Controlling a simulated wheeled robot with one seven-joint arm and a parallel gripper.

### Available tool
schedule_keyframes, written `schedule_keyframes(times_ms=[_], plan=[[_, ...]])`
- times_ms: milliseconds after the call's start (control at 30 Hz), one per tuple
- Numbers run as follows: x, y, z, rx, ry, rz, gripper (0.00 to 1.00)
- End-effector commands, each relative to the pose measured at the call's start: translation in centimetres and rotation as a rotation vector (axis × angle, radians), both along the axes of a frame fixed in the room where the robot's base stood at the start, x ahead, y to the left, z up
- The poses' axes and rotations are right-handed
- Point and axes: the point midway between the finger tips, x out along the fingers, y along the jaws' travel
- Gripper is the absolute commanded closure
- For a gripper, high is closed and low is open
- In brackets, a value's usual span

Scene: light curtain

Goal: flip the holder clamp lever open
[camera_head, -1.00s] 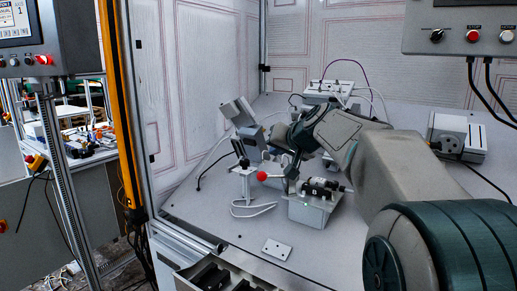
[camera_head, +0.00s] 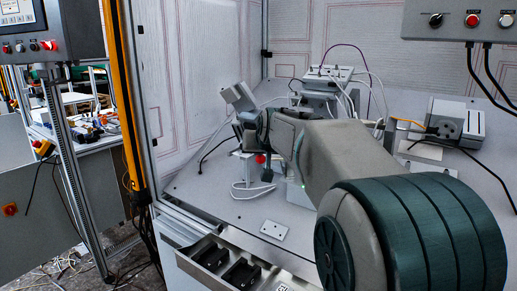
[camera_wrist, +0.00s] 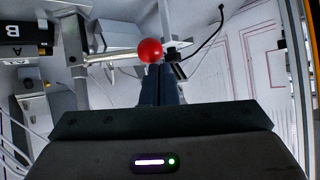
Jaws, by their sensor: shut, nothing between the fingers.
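The clamp lever's red ball knob (camera_wrist: 150,50) shows in the wrist view at the end of a pale rod (camera_wrist: 110,57) that runs left to a post. My gripper (camera_wrist: 160,72) is shut and empty, its dark fingertips close below the ball; I cannot tell whether they touch it. The holder (camera_head: 300,195) is mostly hidden behind my arm.
A tilted grey device (camera_head: 237,95) stands behind the lever. A small flat plate (camera_head: 274,230) lies on the table in front, with clear tabletop around it. A tray with black parts (camera_head: 212,257) is at the front edge. Loose cables lie at the left and back.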

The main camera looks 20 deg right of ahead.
Motion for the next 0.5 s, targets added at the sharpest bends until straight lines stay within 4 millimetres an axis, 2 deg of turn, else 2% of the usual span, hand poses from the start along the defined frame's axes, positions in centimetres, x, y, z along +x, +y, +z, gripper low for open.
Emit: schedule_keyframes(times_ms=[500], plan=[[-0.01, 0.26, -0.69, 0.002, 0.008, 0.002, 1.0]])
